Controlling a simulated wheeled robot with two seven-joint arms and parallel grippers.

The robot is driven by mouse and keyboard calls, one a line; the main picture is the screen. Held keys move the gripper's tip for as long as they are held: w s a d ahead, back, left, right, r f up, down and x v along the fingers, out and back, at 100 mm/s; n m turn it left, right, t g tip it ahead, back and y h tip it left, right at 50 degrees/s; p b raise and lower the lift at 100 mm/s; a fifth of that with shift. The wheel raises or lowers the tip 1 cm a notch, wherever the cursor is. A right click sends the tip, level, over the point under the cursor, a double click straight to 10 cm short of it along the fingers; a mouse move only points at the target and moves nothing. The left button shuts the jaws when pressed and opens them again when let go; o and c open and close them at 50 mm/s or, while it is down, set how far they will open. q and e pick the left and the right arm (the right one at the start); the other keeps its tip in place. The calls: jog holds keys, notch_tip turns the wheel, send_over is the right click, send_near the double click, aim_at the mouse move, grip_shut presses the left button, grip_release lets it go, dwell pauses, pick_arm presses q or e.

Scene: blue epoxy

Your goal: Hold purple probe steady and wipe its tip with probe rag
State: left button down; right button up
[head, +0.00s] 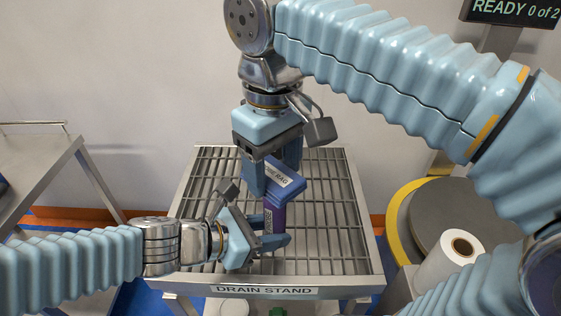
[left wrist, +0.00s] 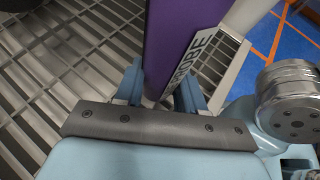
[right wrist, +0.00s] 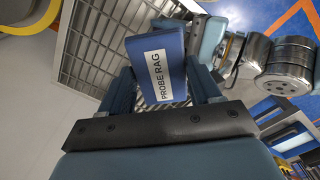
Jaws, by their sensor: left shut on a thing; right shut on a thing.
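The purple probe (head: 274,216) stands over the drain stand (head: 330,232), its upper end hidden by the blue probe rag (head: 286,184). My left gripper (head: 268,244) comes in from the left and is shut on the probe low down. In the left wrist view the purple probe (left wrist: 180,40) sits between its fingers, with a PROBE label. My right gripper (head: 272,178) points down from above and is shut on the rag. The right wrist view shows the rag (right wrist: 157,65) between its fingers, with a PROBE RAG label. The rag appears right at the probe's upper end; contact is unclear.
The drain stand has an open metal grid top, with bare grid around both grippers. A steel cart (head: 45,185) stands at left. A white roll (head: 450,257) and a grey round drum top with a yellow rim (head: 400,215) stand at right. A display reads READY 0 of 2.

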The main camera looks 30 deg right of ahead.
dwell(0.4)
jog(key=shift+d, duration=1.45)
jog(key=shift+a+f, duration=0.15)
jog(key=shift+a, duration=1.45)
jog(key=shift+d, duration=1.65)
jog(key=shift+a, duration=0.1)
jog(key=shift+a, duration=1.55)
